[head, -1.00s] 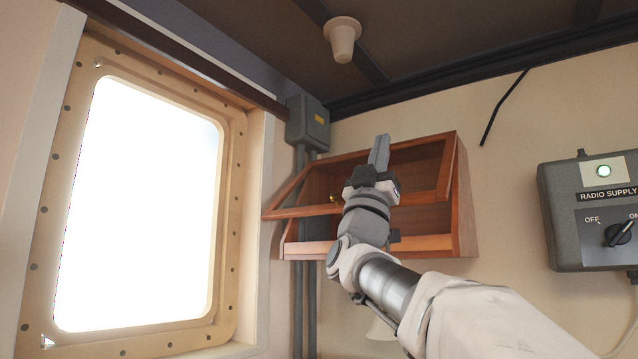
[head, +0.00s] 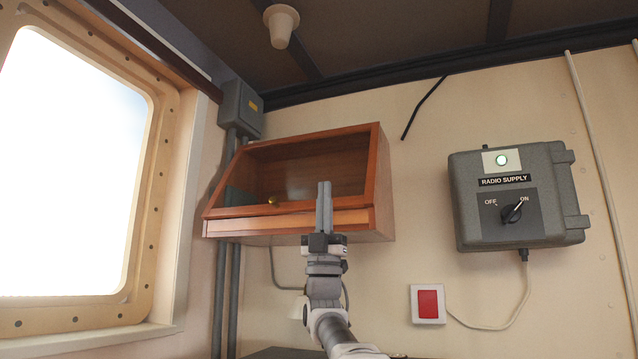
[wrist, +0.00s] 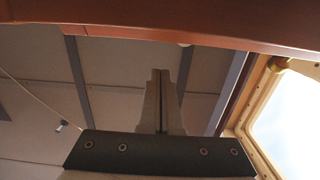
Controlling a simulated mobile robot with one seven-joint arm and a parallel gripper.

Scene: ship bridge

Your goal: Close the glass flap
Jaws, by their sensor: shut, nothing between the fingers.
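The glass flap (head: 300,170) is the wood-framed glazed front of a small wall cabinet (head: 384,205). In the head view it lies down against the cabinet front, its lower rail just above the cabinet's bottom board, with a brass knob (head: 272,200) near that rail. I see no clear gap there. My gripper (head: 324,184) is shut and empty, fingers pointing up, in front of the lower right part of the flap; I cannot tell if it touches. In the wrist view, the shut fingers (wrist: 160,75) point up below a reddish wooden edge (wrist: 180,30).
A grey radio supply box (head: 515,195) is on the wall to the right, with a red-and-white switch (head: 428,304) below it. A window (head: 75,160) is at the left. A grey junction box (head: 240,110) and pipes run beside the cabinet. Bare wall lies between cabinet and radio box.

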